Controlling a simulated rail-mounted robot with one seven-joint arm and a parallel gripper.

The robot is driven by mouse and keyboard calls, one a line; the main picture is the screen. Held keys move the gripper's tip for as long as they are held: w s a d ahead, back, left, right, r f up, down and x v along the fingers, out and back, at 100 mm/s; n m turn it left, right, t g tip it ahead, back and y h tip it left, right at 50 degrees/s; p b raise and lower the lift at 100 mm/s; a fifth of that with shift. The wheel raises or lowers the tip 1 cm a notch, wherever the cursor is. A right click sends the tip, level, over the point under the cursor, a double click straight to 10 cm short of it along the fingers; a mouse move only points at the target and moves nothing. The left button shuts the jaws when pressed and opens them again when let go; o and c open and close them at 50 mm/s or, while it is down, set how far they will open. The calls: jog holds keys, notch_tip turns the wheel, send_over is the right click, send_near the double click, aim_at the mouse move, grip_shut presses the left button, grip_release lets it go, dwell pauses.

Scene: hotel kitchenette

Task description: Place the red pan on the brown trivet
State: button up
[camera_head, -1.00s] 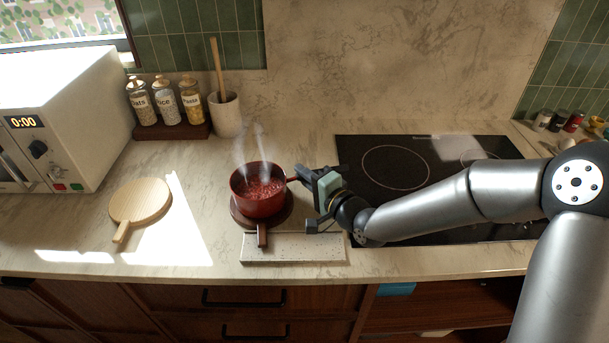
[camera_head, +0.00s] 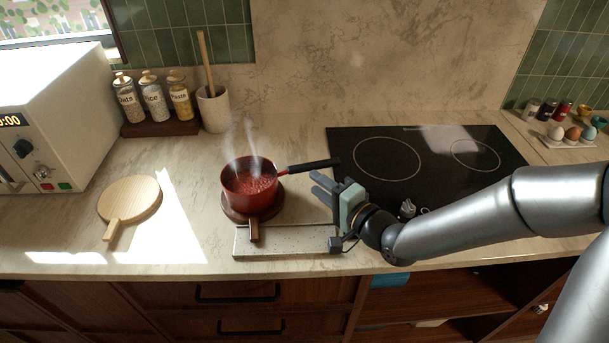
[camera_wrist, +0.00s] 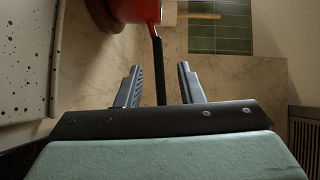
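The red pan (camera_head: 247,199) holds steaming red contents and sits on the round brown trivet (camera_head: 254,231), whose short handle points toward the counter's front edge. The pan's black handle (camera_head: 315,165) points right, toward the cooktop. My gripper (camera_head: 317,184) is open and empty, just in front of and below the handle in the head view, apart from it. In the wrist view, the pan (camera_wrist: 135,10) shows at the top. The pan covers most of the trivet.
A pale speckled board (camera_head: 285,241) lies in front of the trivet, close below my gripper. The black cooktop (camera_head: 420,160) is on the right. A round wooden board (camera_head: 130,198) lies left on clear counter. Jars (camera_head: 152,98) and a utensil crock (camera_head: 214,110) stand behind.

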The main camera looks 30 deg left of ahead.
jog(key=shift+v, duration=1.8)
jog(key=shift+s, duration=0.1)
